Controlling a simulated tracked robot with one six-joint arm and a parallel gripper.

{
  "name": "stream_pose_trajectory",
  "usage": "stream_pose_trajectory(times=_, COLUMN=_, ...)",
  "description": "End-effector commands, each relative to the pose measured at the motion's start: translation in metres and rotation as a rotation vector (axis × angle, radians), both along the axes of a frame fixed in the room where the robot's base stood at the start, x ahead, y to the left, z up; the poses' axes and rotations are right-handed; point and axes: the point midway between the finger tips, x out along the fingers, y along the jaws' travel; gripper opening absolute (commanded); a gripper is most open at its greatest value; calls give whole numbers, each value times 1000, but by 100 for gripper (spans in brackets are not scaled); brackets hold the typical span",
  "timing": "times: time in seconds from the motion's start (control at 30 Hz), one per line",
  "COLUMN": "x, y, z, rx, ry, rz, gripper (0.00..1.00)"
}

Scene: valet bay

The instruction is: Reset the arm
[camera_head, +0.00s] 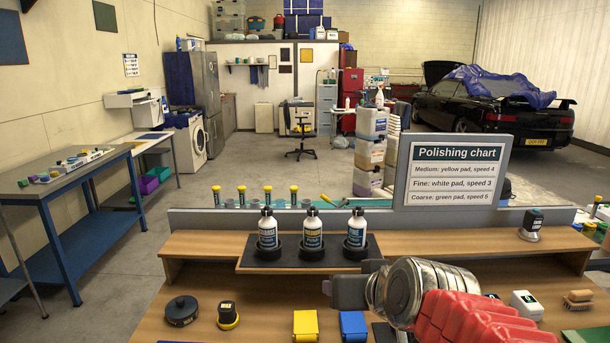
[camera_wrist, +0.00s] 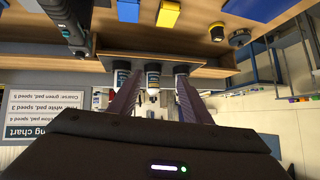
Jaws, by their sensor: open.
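My gripper (camera_head: 329,287) is over the front part of the wooden bench (camera_head: 205,243) in the head view, reaching in from the right. In the wrist view, which is upside down, my gripper (camera_wrist: 158,98) shows two dark fingers spread apart with nothing between them. Three white bottles with dark labels, a left one (camera_head: 267,232), a middle one (camera_head: 312,232) and a right one (camera_head: 356,232), stand upright in a black holder (camera_head: 255,264). The fingers overlap the bottles in the wrist view, but none is gripped.
A polishing chart (camera_head: 458,171) stands behind the bench at right. A yellow block (camera_head: 306,325), a blue block (camera_head: 354,327), a black disc (camera_head: 181,310) and a black-and-yellow round item (camera_head: 228,316) lie along the front. A brush (camera_head: 578,299) and white box (camera_head: 527,304) are at right.

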Motion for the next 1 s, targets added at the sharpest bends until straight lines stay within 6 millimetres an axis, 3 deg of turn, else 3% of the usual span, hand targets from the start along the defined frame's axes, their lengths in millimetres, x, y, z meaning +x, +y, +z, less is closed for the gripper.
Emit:
stream_pose_trajectory(times=0.3, x=-118, y=-57, z=-62, rx=-120, ry=290, rz=-72, gripper=44)
stream_pose_trajectory(times=0.43, x=-151, y=-74, z=-78, rx=-155, ry=371, rz=-110, gripper=44)
stream_pose_trajectory(times=0.57, x=-163, y=-80, z=-84, rx=-168, ry=402, rz=-127, gripper=44)
stream_pose_trajectory(times=1.0, x=-162, y=-80, z=-84, rx=-169, ry=402, rz=-126, gripper=44)
